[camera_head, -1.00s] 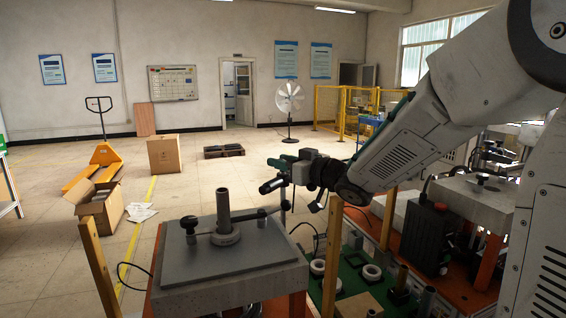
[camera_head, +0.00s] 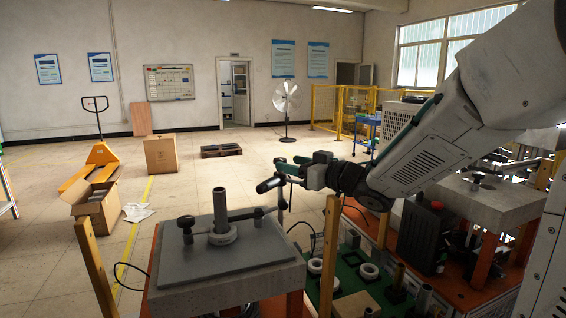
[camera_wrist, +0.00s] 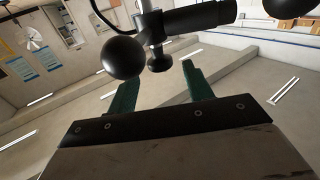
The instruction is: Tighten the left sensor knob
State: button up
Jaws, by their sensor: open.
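Two black ball knobs show in the wrist view: the left knob (camera_wrist: 122,57) and a right one (camera_wrist: 290,6) cut by the top edge. My gripper (camera_wrist: 158,72) is open, with two green fingers. The left knob overlaps the left fingertip in the picture; I see no grip on it.
The grey block (camera_head: 225,262) in front carries a metal post (camera_head: 220,208) and small black clamp knobs. A green tray (camera_head: 345,272) with white rings lies to its right. A wooden upright (camera_head: 331,250) stands between. Open floor lies behind.

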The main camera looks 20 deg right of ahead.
aim_at(280, 159)
jog(key=shift+v, duration=1.5)
jog(key=shift+o, duration=0.2)
jog(key=w+d+f, duration=0.1)
jog(key=w+d, duration=0.2)
jog(key=d, duration=0.1)
jog(key=w+a+n+g+y, duration=0.1)
jog(key=a, duration=0.1)
jog(key=w+a+n+g+y, duration=0.1)
jog(key=a+n+g+y, duration=0.1)
jog(key=a, duration=0.1)
jog(key=w+a+r+n+g+y, duration=0.1)
jog(key=a+y, duration=0.1)
jog(key=a, duration=0.1)
jog(key=shift+w+r, duration=0.1)
jog(key=shift+w, duration=0.3)
jog(key=c, duration=1)
